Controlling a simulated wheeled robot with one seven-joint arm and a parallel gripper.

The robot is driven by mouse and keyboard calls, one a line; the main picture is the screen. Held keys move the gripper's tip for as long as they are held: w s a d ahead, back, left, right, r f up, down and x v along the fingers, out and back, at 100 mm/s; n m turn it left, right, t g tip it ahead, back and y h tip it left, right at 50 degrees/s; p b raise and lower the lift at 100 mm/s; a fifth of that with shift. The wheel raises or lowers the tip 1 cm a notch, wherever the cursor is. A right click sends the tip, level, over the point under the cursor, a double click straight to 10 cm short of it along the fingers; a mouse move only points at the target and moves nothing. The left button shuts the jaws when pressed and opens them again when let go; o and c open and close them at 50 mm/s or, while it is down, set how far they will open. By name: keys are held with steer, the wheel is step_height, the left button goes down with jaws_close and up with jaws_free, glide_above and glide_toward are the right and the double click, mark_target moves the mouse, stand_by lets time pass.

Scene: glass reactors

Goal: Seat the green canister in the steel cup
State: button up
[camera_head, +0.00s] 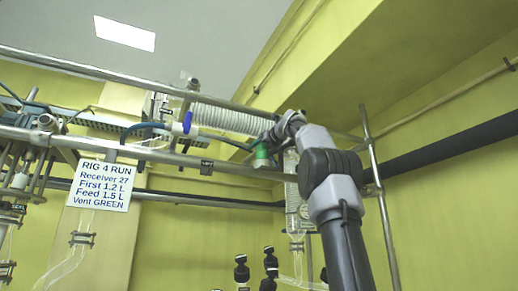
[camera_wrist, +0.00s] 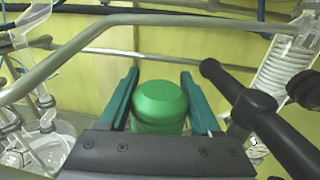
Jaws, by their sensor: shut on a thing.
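The green canister (camera_wrist: 160,103) is in the wrist view, upright-looking, with a rounded top and a ridge around its side. My gripper (camera_wrist: 159,76) has its two teal fingers on either side of the canister and is shut on it. The canister's lower part is hidden behind the gripper's dark front plate. In the head view, a small green part (camera_head: 262,152) shows at the end of my raised arm, by the steel rails; I cannot tell whether it is the canister or a finger. I cannot make out the steel cup in either view.
Steel rails (camera_head: 225,165) cross in front of my arm's end. A coiled glass condenser (camera_head: 235,119) lies between them; a glass column (camera_wrist: 285,62) stands right in the wrist view. A black T-shaped fitting (camera_wrist: 255,105) is close right of the gripper. A sign (camera_head: 103,183) hangs left.

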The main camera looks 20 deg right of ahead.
mark_target(266, 149)
steer(key=shift+f, duration=1.35)
stand_by(1.0)
steer(key=o, duration=1.5)
steer(key=shift+s, duration=0.15)
steer(key=shift+s+d, duration=0.15)
steer(key=shift+s, duration=0.95)
steer(key=shift+s+d, duration=0.2)
steer(key=shift+s, duration=0.95)
steer(key=shift+s+d, duration=0.15)
steer(key=shift+s, duration=0.95)
steer(key=shift+s+d, duration=0.15)
steer(key=shift+s, duration=1.7)
steer(key=shift+s+d, duration=0.2)
steer(key=shift+s, duration=1.6)
steer(key=shift+s+d, duration=0.15)
steer(key=shift+s, duration=1.7)
